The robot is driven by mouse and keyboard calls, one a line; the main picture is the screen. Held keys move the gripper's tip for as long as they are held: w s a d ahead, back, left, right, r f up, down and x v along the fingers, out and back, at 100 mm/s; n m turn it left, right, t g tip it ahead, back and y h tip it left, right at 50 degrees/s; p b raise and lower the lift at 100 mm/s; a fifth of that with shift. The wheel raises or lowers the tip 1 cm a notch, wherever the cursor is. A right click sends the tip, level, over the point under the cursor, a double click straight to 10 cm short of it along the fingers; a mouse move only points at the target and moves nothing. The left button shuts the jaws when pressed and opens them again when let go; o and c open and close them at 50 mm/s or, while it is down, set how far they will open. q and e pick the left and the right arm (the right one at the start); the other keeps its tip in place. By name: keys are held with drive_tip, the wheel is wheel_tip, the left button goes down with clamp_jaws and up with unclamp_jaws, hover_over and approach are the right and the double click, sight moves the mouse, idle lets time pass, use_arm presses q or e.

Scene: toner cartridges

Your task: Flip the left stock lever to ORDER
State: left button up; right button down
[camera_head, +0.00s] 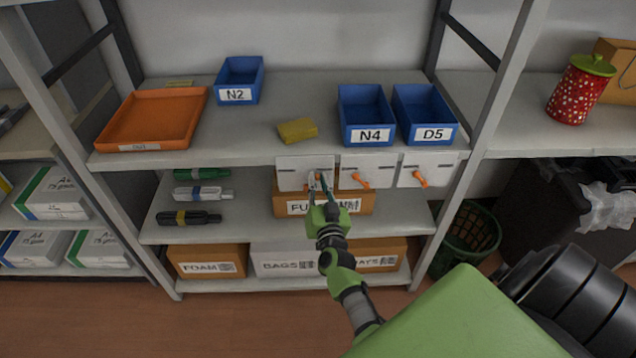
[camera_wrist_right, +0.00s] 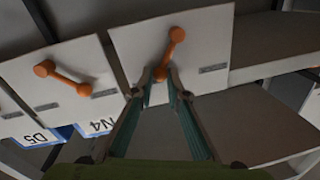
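Three white panels with orange levers hang along the front edge of the shelf. My right gripper (camera_head: 317,182) is at the left panel (camera_head: 291,174), and its fingers hide much of that panel's lever in the head view. In the right wrist view, which is turned over, the left lever (camera_wrist_right: 173,48) slants, its near end between my fingertips (camera_wrist_right: 158,80). The fingers are a small gap apart; I cannot tell whether both press on it. The middle lever (camera_head: 360,181) and right lever (camera_head: 419,179) slant in the head view. Panel lettering is unreadable. My left gripper is out of view.
Above the panels stand blue bins N4 (camera_head: 367,110) and D5 (camera_head: 424,108), a yellow block (camera_head: 298,129) and an orange tray (camera_head: 160,117). A cardboard box (camera_head: 285,203) sits just below the left panel, behind my gripper.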

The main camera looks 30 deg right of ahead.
drive_tip(key=shift+s+d+f+m+b, duration=0.2)
drive_tip(key=shift+f+m+b, duration=0.2)
drive_tip(key=shift+m, duration=0.4)
drive_tip(key=shift+a+f, duration=0.1)
drive_tip(key=c, duration=2)
unclamp_jaws()
drive_tip(key=shift+o, duration=0.2)
drive_tip(key=v, duration=0.7)
drive_tip(key=shift+s, duration=0.2)
drive_tip(key=shift+a, duration=0.1)
